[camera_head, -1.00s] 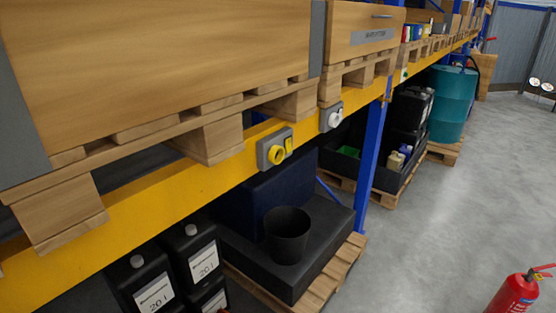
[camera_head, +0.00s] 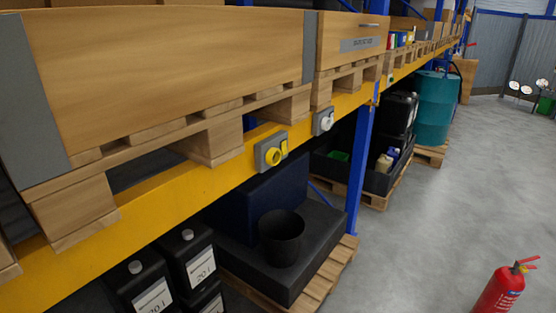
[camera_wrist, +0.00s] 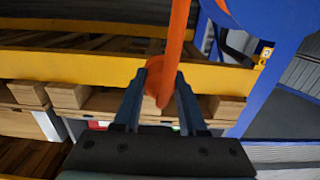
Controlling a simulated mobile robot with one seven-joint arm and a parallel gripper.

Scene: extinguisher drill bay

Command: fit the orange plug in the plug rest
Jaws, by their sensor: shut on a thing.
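In the wrist view my gripper (camera_wrist: 160,79) is shut on an orange thing, which I take to be the orange plug (camera_wrist: 155,77). A thick orange length, perhaps its cable, runs up from between the fingers to the top edge. The plug's front end is partly hidden by the fingers. Neither gripper nor plug shows in the head view. In the head view a grey box with a yellow ring (camera_head: 272,155) and a grey box with a white round part (camera_head: 323,121) sit on the yellow beam. I cannot tell whether either is the plug rest.
The yellow rack beam (camera_head: 170,205) carries wooden crates on pallets. A blue upright (camera_head: 361,165) stands beyond the boxes. Below are black canisters (camera_head: 190,262) and a black bucket (camera_head: 281,238). A red extinguisher (camera_head: 498,292) stands on the floor at right. The grey floor between is clear.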

